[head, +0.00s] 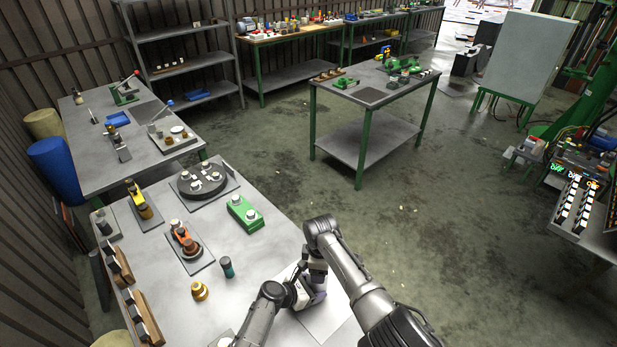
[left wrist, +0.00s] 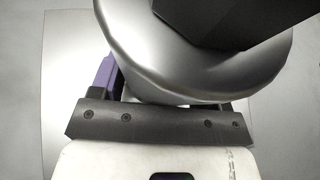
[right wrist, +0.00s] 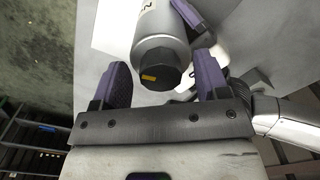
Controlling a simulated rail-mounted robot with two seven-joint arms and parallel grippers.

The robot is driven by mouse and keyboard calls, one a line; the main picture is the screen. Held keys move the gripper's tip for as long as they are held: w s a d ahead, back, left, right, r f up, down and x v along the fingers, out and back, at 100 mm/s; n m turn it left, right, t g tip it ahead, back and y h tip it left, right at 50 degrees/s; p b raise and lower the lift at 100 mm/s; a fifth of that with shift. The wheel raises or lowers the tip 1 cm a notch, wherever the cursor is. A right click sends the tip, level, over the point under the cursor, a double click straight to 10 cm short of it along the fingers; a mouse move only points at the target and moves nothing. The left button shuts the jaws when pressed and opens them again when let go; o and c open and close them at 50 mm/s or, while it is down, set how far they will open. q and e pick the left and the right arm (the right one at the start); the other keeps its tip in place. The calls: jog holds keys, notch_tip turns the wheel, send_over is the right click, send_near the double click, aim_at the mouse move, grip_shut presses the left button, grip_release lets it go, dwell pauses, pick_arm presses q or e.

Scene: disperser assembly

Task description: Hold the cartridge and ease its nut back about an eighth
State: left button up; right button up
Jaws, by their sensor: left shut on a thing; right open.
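The cartridge is a silver cylinder, seen in the right wrist view (right wrist: 160,38) and close up in the left wrist view (left wrist: 190,65). Its nut (right wrist: 168,76) is dark and faceted, with a yellow mark on it. The nut also seems to show as the dark faceted shape at the top of the left wrist view (left wrist: 225,18). My left gripper is shut on the cartridge; one purple finger (left wrist: 104,75) shows beside it. My right gripper (right wrist: 162,82) is open, its fingers on either side of the nut with gaps. In the head view my arms largely hide the cartridge.
A white sheet (head: 325,322) lies under the grippers on the grey bench (head: 255,285). A teal-and-dark cylinder (head: 227,267), a brass part (head: 199,290) and a green block (head: 244,213) stand to the left. Open floor lies to the right.

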jog(key=shift+r+m, duration=0.25)
jog(key=shift+m, duration=0.05)
jog(key=w+a+r+m+t, duration=0.1)
jog(key=r+m+t, duration=0.1)
jog(key=r, duration=0.7)
jog(key=w+a+r+m+t+y, duration=0.1)
jog(key=w+r+m+t, duration=0.1)
jog(key=r, duration=0.8)
jog(key=w+a+r+m+t, duration=0.1)
jog(key=r+m+t, duration=0.3)
jog(key=r, duration=0.6)
jog(key=shift+w+a+t+y, duration=0.2)
jog(key=shift+w+t+y, duration=0.1)
jog(key=shift+w+t, duration=0.35)
